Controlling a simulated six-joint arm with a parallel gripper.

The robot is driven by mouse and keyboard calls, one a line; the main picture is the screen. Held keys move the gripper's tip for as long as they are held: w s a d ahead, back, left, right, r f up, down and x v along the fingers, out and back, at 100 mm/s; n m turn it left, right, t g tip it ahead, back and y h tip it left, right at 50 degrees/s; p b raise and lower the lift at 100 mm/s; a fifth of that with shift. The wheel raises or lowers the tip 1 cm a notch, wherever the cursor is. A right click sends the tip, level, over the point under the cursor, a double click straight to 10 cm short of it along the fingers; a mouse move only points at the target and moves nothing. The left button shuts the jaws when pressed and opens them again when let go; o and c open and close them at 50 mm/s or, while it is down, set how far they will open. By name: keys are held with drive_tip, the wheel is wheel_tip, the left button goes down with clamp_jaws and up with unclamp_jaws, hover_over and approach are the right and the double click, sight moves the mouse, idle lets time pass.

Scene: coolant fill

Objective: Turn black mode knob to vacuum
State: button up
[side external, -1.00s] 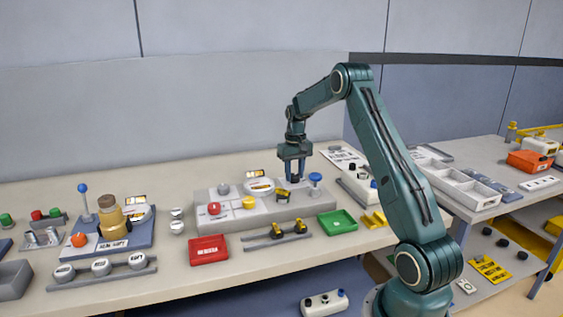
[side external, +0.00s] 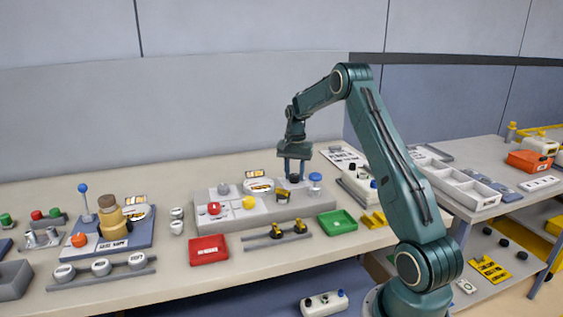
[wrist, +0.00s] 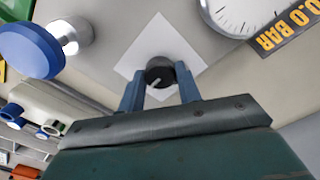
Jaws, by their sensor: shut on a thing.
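The black mode knob (wrist: 158,73) sits on a white square plate (wrist: 190,58) on the grey panel. A light pointer line shows on its face. In the side view the knob (side external: 294,179) is small and partly hidden by my fingers. My gripper (wrist: 160,76) has its two blue fingers on either side of the knob, shut on it. My gripper also shows in the side view (side external: 294,172), pointing down at the right part of the panel (side external: 240,221). Any mode labels around the knob are not readable.
A blue-topped knob (wrist: 30,50) stands close beside the gripper, also in the side view (side external: 315,180). A round gauge (wrist: 240,12) with a "0.0 BAR" display (wrist: 285,32) is on the other side. A green tray (side external: 337,222) and a red tray (side external: 208,249) lie in front.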

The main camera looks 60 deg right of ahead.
sight(294, 175)
idle(0.4)
drive_tip(key=o, duration=1)
drive_tip(key=shift+r, duration=0.15)
wheel_tip(294, 175, up, 14)
drive_tip(key=shift+f, duration=0.2)
drive_tip(key=shift+a, duration=0.1)
